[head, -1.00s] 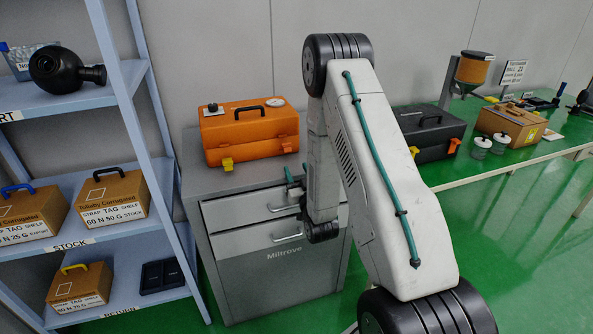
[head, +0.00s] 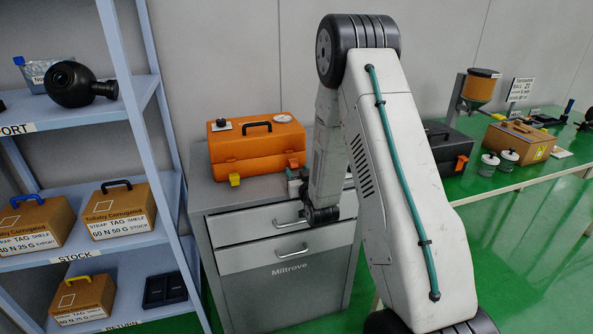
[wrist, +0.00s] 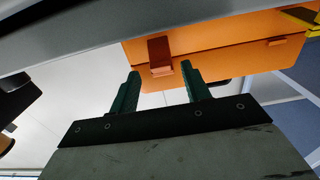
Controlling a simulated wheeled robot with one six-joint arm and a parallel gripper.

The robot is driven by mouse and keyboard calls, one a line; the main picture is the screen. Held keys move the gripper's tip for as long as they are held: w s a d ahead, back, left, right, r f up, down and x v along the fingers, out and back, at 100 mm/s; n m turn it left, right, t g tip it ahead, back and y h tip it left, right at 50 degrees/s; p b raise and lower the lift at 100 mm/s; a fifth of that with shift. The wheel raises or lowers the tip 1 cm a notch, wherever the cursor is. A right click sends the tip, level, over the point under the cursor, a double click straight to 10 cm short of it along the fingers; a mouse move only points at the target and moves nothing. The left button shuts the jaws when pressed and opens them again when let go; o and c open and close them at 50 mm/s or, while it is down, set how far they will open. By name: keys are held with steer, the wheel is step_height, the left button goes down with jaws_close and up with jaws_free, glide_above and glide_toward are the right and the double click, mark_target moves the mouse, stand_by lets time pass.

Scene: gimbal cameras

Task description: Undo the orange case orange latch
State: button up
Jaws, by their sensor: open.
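The orange case (head: 240,150) stands shut on the grey cabinet, with a dark handle on its lid. Its yellow latch (head: 234,180) is at the front left; the orange latch (head: 293,163) is at the front right. My gripper (head: 291,175) is just in front of the orange latch, mostly hidden by my arm in the head view. The wrist view is upside down. There the orange latch (wrist: 160,55) lies between and just beyond the two green fingertips (wrist: 160,70), which are apart and empty. I cannot tell whether they touch it.
The grey cabinet (head: 285,215) has two drawers with bar handles below the case. A blue shelf (head: 85,112) with boxes stands at the left.

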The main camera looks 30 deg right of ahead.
steer(key=shift+x, duration=0.9)
steer(key=c, duration=0.9)
steer(key=shift+o, duration=0.2)
steer(key=shift+s+f+t, duration=0.1)
steer(key=shift+f+t, duration=0.4)
steer(key=shift+t, duration=0.1)
steer(key=o, duration=0.9)
steer(key=shift+c, duration=0.2)
